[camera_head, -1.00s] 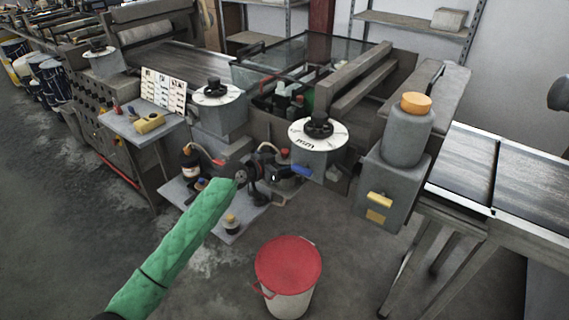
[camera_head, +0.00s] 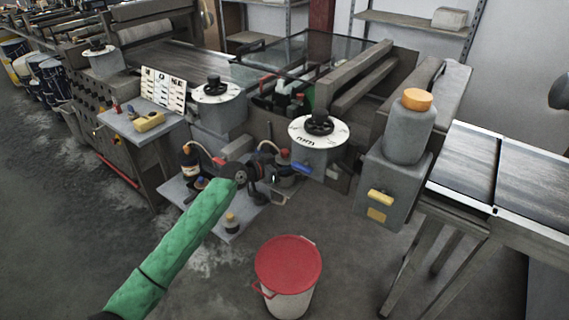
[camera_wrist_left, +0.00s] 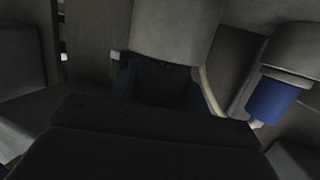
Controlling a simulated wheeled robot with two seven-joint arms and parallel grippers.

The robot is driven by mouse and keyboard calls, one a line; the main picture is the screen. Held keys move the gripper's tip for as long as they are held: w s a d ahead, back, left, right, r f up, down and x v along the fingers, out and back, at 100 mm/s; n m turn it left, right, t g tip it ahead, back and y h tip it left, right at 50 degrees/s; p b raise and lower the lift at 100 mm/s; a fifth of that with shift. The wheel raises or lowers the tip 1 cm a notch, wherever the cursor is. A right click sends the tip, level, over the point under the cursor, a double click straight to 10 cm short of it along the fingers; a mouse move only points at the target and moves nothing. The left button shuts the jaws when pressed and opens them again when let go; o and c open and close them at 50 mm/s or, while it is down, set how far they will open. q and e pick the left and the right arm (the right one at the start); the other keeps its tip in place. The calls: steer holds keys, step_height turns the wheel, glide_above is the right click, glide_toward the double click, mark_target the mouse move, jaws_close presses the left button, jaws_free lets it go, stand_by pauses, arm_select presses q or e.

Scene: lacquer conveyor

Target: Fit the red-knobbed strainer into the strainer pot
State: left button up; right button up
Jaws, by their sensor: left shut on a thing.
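My left gripper (camera_head: 272,177) is at the end of my green-sleeved arm, low over a small platform. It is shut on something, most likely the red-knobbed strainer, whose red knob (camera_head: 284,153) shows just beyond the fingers. A grey rounded body (camera_wrist_left: 175,28) stands between the dark fingers in the left wrist view. A blue handle (camera_head: 301,168) juts out to the right of the gripper and also shows in the left wrist view (camera_wrist_left: 272,101). The strainer pot is mostly hidden behind the gripper. I cannot tell whether strainer and pot touch. My right gripper is not in view.
The low grey platform (camera_head: 228,222) carries a dark bottle (camera_head: 189,163) and a small jar (camera_head: 231,221). A bucket with a red lid (camera_head: 288,262) stands in front. A grey canister with an orange cap (camera_head: 408,134) is to the right. The floor around the bucket is clear.

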arm_select(q)
steer(key=shift+f+b, duration=0.6)
steer(key=shift+f, duration=0.25)
